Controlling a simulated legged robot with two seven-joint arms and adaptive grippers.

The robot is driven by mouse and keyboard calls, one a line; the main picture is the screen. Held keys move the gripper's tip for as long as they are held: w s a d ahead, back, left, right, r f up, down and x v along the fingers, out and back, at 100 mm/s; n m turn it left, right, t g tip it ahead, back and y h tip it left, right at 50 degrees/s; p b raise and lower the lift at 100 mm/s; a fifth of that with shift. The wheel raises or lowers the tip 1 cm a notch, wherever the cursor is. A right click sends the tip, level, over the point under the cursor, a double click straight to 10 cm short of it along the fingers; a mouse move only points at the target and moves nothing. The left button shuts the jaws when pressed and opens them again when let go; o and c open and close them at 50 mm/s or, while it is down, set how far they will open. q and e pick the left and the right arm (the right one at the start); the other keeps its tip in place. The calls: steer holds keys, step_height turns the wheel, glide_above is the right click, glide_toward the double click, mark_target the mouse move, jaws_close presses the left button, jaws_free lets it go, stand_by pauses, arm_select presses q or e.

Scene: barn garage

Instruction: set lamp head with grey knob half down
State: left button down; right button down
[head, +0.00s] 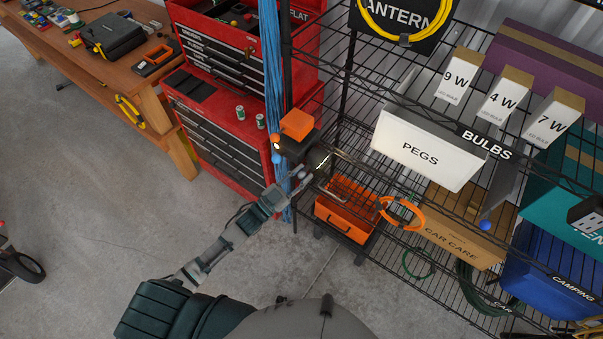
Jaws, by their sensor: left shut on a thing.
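A lamp with an orange block (297,124) on top and a dark body is at the post of the wire shelf rack. Its round dark head (319,160) shows just right of the body, with a bright streak on it. My left gripper (300,179) reaches up from below and is shut at the lower side of the lamp head. What lies between its fingers is small and hidden by them, so I cannot tell whether it is the grey knob. My right gripper is out of the picture.
Wire shelves hold a white PEGS bin (415,148), bulb boxes (503,95) and a CAR CARE box (461,226). An orange toolbox (346,218) sits below the lamp. A red tool chest (225,128) and blue cords (271,75) stand left.

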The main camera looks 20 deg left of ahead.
arm_select(q)
steer(key=shift+a+m, duration=0.1)
steer(key=shift+m, duration=0.5)
steer(key=c, duration=1.2)
jaws_free()
steer(key=shift+w+f, duration=0.15)
steer(key=v, duration=1.2)
steer(key=shift+w+a, duration=0.1)
steer(key=shift+a, duration=0.05)
